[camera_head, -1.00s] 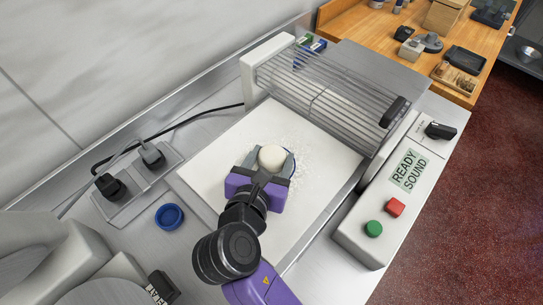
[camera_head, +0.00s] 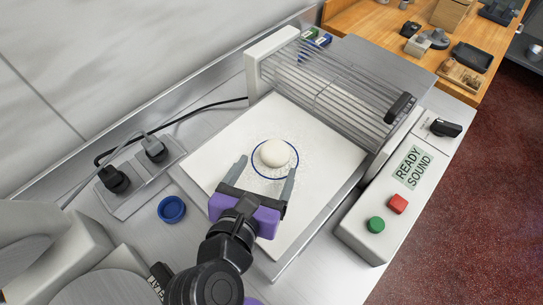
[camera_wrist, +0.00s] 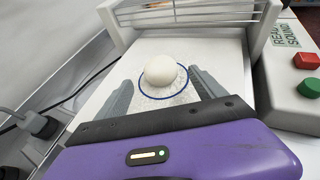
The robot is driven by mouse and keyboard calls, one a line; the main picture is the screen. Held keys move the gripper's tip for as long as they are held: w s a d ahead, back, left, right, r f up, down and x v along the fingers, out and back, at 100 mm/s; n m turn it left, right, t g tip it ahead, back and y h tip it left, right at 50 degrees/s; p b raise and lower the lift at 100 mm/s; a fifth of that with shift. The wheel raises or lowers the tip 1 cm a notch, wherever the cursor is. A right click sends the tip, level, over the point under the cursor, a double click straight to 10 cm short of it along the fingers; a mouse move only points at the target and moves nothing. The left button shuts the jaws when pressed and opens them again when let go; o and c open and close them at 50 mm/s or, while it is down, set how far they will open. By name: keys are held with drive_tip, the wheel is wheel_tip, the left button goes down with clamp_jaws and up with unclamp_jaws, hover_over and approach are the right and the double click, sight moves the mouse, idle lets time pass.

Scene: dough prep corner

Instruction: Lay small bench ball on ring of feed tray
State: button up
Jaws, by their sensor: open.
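The small dough ball (camera_head: 273,154) is pale and round and rests inside the blue ring (camera_head: 297,163) on the white feed tray (camera_head: 331,158). In the head view it sits a little up and left of the ring's middle. The wrist view also shows the ball (camera_wrist: 160,70) within the ring (camera_wrist: 183,84). My gripper (camera_head: 265,172) is open and empty, its two grey fingers spread on the near side of the ball and apart from it. Nothing hides the ball.
A wire guard (camera_head: 330,85) stands over the tray's far end. A control box with a green button (camera_head: 376,224) and red button (camera_head: 398,204) is at the right. A blue cap (camera_head: 171,209) and a socket block with plugs (camera_head: 155,151) lie at the left.

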drive_tip(key=v, duration=0.5)
drive_tip(key=shift+w, duration=0.1)
idle(0.4)
